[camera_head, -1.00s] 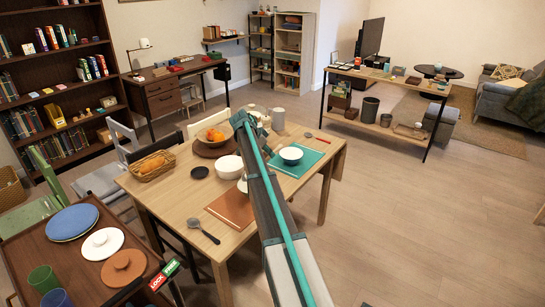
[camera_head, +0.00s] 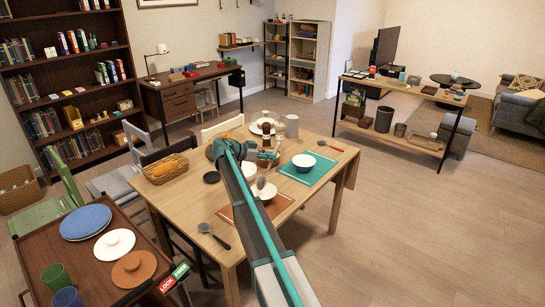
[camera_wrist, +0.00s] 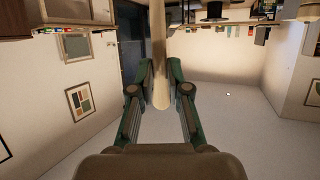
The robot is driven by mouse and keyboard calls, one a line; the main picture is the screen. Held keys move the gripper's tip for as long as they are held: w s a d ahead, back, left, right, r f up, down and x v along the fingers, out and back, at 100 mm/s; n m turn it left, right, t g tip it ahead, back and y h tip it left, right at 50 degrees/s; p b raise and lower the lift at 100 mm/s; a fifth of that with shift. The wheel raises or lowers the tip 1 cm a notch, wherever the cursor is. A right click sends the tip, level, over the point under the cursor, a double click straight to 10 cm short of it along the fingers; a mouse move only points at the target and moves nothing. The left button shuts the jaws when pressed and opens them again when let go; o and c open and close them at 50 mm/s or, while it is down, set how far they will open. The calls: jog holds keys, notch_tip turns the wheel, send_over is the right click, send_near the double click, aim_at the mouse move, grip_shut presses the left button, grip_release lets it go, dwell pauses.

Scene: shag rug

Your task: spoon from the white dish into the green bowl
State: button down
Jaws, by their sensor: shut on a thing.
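My gripper (camera_wrist: 160,88) is shut on a long pale rod (camera_wrist: 159,45), which looks like a spoon handle and runs up out of the wrist view. In the head view my arm crosses the table and partly hides the gripper. A greyish spoon-like shape (camera_head: 260,183) shows beside the arm, just above or in front of a small white dish (camera_head: 269,194); I cannot tell if they touch. No plainly green bowl stands out.
A dark spoon (camera_head: 214,235) lies near the brown mat (camera_head: 283,204). A wicker basket (camera_head: 165,168), white plate (camera_head: 262,126) and white jug (camera_head: 291,126) are on the table (camera_head: 325,187). A red utensil (camera_head: 330,146) lies at right.

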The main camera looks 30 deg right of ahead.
jog(key=d+f+y+p, duration=0.2)
jog(key=d+f+y, duration=0.3)
jog(key=d+y, duration=0.4)
jog(key=shift+f+y+p, duration=0.35)
jog(key=shift+f+y, duration=0.05)
jog(key=shift+y, duration=0.5)
jog(key=shift+w+a, duration=0.1)
jog(key=shift+w, duration=0.05)
dwell(0.4)
